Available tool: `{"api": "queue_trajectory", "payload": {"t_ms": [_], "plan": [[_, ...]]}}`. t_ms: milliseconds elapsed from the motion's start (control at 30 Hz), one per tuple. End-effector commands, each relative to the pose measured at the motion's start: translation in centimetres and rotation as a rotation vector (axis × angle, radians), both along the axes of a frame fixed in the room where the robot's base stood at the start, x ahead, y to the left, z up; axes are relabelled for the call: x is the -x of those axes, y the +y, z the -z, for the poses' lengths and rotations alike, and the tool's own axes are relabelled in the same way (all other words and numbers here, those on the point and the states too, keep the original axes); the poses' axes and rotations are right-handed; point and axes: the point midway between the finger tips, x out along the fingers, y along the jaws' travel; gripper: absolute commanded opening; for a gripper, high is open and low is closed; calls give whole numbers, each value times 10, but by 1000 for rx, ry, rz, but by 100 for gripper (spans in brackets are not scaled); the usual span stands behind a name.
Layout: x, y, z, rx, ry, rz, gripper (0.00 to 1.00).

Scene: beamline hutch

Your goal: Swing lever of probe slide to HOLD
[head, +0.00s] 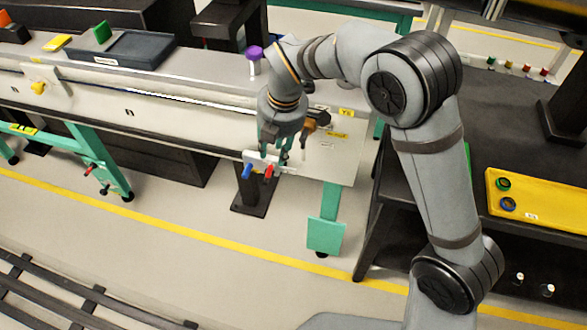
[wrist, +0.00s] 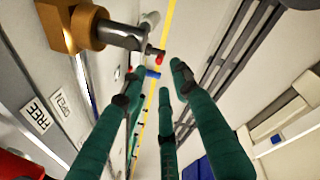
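My gripper (head: 275,152) hangs from the arm in front of the bench's front face, fingers downward. In the wrist view its green fingers (wrist: 158,80) are spread apart, with no object clearly held between them. A brass-coloured block with a steel shaft (wrist: 75,28) is at the wrist view's upper left, beside the fingers; a brownish part (head: 308,127) shows right of the gripper in the head view. A red-tipped pin (head: 269,172) and a blue-tipped pin (head: 248,170) show by the fingertips. I cannot tell which part is the lever.
The long bench (head: 180,135) runs leftward, with a dark tray (head: 125,48) and a purple knob (head: 254,53) on top. A dark table with a yellow tray (head: 540,203) stands right. The floor before the bench is open, crossed by a yellow line.

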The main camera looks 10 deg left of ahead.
Motion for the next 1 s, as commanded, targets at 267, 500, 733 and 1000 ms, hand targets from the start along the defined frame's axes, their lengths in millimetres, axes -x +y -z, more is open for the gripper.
{"api": "queue_trajectory", "payload": {"t_ms": [267,500,733,1000], "plan": [[-6,6,49,3,3,1,30],[-10,13,84,1,2,2,30],[-13,15,96,0,0,1,30],[-14,15,96,0,0,2,28]]}}
